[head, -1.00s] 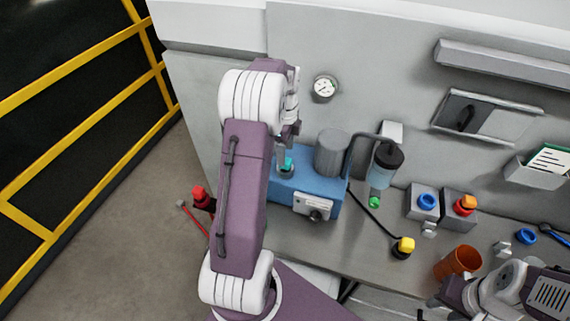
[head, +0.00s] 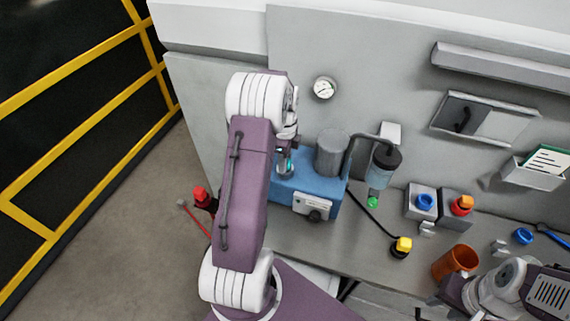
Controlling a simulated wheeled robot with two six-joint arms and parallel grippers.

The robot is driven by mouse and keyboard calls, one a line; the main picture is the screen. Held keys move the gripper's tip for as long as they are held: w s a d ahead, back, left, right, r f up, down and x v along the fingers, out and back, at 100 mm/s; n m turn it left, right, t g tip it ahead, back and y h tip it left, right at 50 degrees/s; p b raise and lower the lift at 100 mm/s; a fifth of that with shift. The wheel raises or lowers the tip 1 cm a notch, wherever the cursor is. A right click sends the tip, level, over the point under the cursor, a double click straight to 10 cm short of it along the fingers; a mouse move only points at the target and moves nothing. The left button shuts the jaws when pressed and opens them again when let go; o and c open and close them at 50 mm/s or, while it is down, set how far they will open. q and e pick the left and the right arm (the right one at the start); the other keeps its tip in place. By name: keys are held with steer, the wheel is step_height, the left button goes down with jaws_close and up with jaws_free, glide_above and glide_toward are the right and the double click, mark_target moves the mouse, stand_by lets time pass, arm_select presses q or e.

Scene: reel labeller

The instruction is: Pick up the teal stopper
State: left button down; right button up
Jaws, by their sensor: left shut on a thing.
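The teal stopper (head: 286,163) shows as a small patch above the grey round seat on the left part of the blue machine (head: 318,191). My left gripper (head: 287,155) is shut on the stopper. The arm link and wrist hide most of the fingers, and I cannot tell how far the stopper is clear of the seat. My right gripper (head: 428,309) is at the bottom right near the bench's front edge, partly cut off and too small to tell its opening.
A grey cylinder (head: 332,153) stands on the blue machine, with a bottle-like dispenser (head: 383,168) to its right. A yellow-topped part (head: 403,245), an orange cup (head: 456,262), and blocks with blue (head: 424,202) and orange-red knobs (head: 461,206) stand further right. A red-topped part (head: 202,196) is left of my arm.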

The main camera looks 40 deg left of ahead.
arm_select(q)
step_height(320, 180, up, 10)
steer(key=shift+b, duration=0.5)
step_height(320, 180, up, 7)
steer(key=p, duration=0.7)
stand_by(0.4)
